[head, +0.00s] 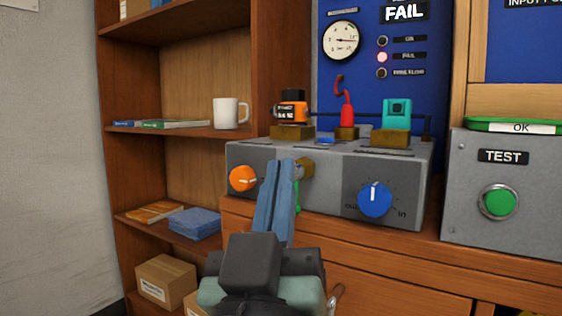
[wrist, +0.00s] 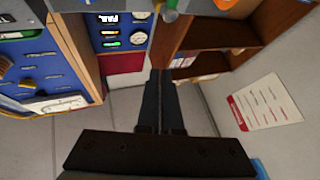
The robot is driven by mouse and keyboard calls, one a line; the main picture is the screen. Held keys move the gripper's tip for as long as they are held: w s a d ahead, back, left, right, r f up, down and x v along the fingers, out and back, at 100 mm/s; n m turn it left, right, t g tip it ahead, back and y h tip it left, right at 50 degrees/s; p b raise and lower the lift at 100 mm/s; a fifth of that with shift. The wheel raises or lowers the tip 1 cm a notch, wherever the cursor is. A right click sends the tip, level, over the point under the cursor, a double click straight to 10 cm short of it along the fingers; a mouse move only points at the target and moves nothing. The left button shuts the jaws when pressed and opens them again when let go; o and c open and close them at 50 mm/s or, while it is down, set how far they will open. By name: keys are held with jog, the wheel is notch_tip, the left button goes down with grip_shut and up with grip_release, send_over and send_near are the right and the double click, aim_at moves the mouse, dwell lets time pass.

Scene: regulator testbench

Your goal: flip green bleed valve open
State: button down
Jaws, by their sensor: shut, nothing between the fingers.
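The green bleed valve lever (head: 297,196) hangs down below a brass fitting (head: 306,168) on the front of the grey test box. My gripper (head: 283,164) is shut and empty. In the head view its blue-grey fingers stand just left of the lever and overlap the fitting's left side. I cannot tell whether they touch it. In the wrist view the shut fingers (wrist: 160,72) point up the picture, and a small green tip (wrist: 169,15) shows at the top edge, perhaps the lever. Part of the lever may be hidden behind the fingers.
An orange knob (head: 243,178) is left of my fingers and a blue knob (head: 375,199) right, both on the box front. Orange, red and teal fittings stand on top. A panel (head: 404,13) reads FAIL. A TEST box (head: 498,202) stands at right. Shelves hold a mug (head: 228,113).

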jog(key=w+a+f+n+g+h+p, duration=0.25)
jog(key=w+n+g+p, duration=0.35)
jog(key=p, duration=0.6)
jog(key=s+a+f+n+g+h+p, duration=0.1)
jog(key=a+n+p, duration=0.4)
jog(key=p, duration=1.2)
jog(key=shift+s+a+f+n+g+h, duration=0.2)
jog(key=shift+s+f+n+g+h, duration=0.1)
jog(key=shift+s+f+n+h, duration=0.4)
jog(key=shift+f, duration=0.15)
jog(key=x, duration=1)
jog(key=shift+w, duration=0.25)
jog(key=shift+s+d, duration=1.45)
jog(key=shift+s, duration=0.05)
